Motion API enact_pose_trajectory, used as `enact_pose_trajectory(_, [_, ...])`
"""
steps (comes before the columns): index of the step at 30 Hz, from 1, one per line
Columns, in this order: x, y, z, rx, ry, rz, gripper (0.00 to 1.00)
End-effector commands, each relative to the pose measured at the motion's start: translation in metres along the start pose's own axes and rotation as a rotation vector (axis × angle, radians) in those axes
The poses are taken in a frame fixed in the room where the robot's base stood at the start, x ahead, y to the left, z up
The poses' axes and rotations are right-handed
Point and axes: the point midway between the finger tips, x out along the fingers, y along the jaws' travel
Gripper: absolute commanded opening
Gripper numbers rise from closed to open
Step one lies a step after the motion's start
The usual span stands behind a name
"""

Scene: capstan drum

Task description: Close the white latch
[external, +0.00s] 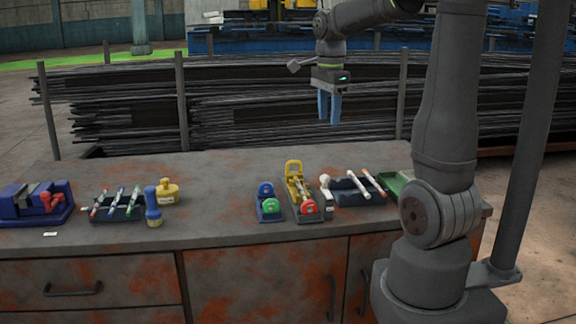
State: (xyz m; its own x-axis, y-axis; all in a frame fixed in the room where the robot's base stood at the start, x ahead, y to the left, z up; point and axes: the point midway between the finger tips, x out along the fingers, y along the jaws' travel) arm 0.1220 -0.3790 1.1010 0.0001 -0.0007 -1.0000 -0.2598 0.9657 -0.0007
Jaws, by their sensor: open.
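A small white piece with a rounded top (327,190) stands on the workbench, right of the yellow device; it may be the white latch, but it is too small to tell its shape or whether it is open. My gripper (329,120) hangs well above and behind the bench objects in the picture, with its blue fingers pointing down. It is open and empty, and touches nothing.
A yellow device with a red knob (300,190) and a blue device with a green knob (268,204) stand close by. A pen tray (350,198) and a green tray (397,183) lie to the right. A blue vise (35,205) is far left. The bench middle (215,200) is clear.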

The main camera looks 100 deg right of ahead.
Motion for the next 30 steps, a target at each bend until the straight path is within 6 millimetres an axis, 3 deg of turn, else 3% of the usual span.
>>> enact_pose_trajectory(9, [-0.006, -0.011, -0.003, -0.626, 0.000, 0.000, 0.45])
enact_pose_trajectory(15, [-0.009, -0.016, -0.004, -0.925, 0.000, 0.001, 0.45])
enact_pose_trajectory(23, [-0.005, -0.018, -0.005, -1.048, -0.001, 0.002, 0.45])
enact_pose_trajectory(30, [0.033, -0.017, -0.005, -1.047, -0.003, 0.005, 0.45])
